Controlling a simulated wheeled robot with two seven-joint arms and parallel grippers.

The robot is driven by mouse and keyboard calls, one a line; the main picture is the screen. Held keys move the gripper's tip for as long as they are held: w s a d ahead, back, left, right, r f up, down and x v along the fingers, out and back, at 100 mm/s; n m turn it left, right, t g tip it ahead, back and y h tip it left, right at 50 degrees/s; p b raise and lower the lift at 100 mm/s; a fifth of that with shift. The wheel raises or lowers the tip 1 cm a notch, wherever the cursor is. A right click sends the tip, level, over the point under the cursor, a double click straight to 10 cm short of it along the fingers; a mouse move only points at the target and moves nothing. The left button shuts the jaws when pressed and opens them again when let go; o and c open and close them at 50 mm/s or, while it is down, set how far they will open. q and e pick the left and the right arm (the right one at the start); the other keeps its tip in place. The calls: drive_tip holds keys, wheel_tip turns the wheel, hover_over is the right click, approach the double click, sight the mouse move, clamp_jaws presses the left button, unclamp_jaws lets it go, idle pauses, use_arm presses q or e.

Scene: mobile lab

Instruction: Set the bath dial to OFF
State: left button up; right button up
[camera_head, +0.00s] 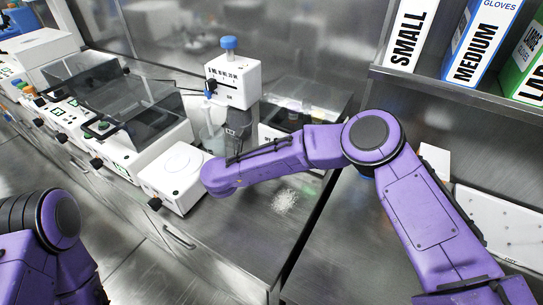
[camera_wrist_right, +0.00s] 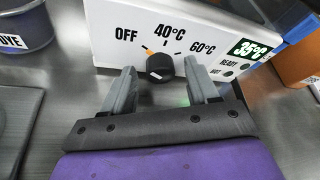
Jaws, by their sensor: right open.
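The bath's white front panel (camera_wrist_right: 105,28) fills the top of the right wrist view, with OFF, 40°C and 60°C printed around a black round dial (camera_wrist_right: 160,68). A small orange mark shows at the dial's upper left, between the OFF and 40°C labels; I cannot tell the exact setting. My right gripper (camera_wrist_right: 160,74) is open, its two grey fingers on either side of the dial with visible gaps. My left gripper is out of view.
A green display (camera_wrist_right: 249,50) reads 35°C beside two lamps. A pot marked DYE (camera_wrist_right: 25,28) stands left. A white stirrer-like plate (camera_head: 160,190) and lidded machine (camera_head: 125,150) are left of my right arm. White granules (camera_head: 284,201) lie on the bench (camera_head: 235,240).

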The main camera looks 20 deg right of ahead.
drive_tip(key=b+v, duration=0.1)
drive_tip(key=v, duration=0.9)
drive_tip(key=shift+s+a+b, duration=0.15)
drive_tip(key=shift+a+b, duration=0.05)
drive_tip(key=shift+b, duration=0.15)
